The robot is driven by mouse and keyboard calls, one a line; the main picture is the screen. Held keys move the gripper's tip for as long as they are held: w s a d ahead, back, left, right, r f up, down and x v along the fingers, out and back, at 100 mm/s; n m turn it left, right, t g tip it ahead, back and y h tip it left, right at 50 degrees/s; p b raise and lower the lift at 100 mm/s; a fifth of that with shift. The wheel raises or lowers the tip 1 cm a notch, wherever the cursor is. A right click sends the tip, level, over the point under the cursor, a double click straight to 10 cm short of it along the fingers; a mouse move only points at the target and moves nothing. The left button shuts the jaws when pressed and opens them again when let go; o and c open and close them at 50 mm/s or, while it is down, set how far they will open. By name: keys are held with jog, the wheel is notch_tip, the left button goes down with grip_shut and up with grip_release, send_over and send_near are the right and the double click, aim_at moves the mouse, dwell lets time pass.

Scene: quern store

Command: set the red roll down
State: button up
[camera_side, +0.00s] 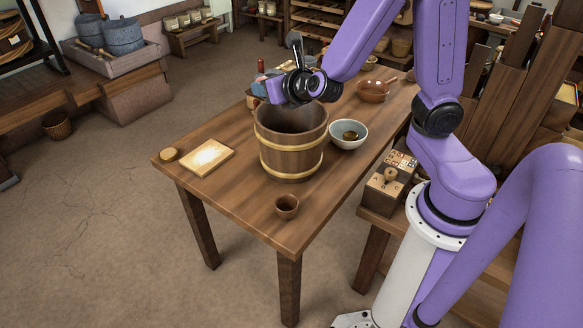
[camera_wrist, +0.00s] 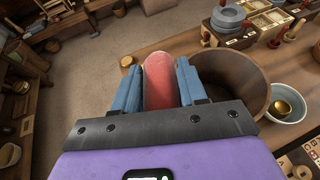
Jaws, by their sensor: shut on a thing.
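The red roll (camera_wrist: 159,80) is a pinkish-red rounded piece between the two blue fingers in the wrist view. My gripper (camera_wrist: 160,76) is shut on it, one finger at each side. In the side view my gripper (camera_side: 274,90) is above the far left rim of the wooden bucket (camera_side: 291,160), on the table (camera_side: 235,205). I cannot make out the roll there. In the wrist view the bucket (camera_wrist: 222,76) is just right of the fingers, and floor shows beyond the roll. I cannot tell whether the roll touches anything.
A pale bowl (camera_side: 348,143) with a golden thing in it stands right of the bucket. A small brown cup (camera_side: 287,206) is in front. A light board (camera_side: 208,157) and a round wooden piece (camera_side: 169,155) lie at the left end. Bare table shows between board and cup.

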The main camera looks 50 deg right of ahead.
jog(key=shift+r, duration=0.1)
notch_tip(320, 180, up, 5)
jog(key=shift+r, duration=0.1)
jog(key=w+d+m+g+h, duration=0.1)
jog(key=w+d+m+h, duration=0.2)
jog(key=w+d, duration=1.15)
jog(key=d+m+g+h, duration=0.2)
jog(key=d+m+h, duration=0.1)
jog(key=d, duration=2.6)
jog(key=shift+a+f, duration=0.15)
jog(key=shift+f, duration=9.45)
jog(key=shift+a+f, duration=0.1)
jog(key=shift+f, duration=9.5)
jog(key=shift+f+y, duration=0.2)
jog(key=shift+y, duration=0.1)
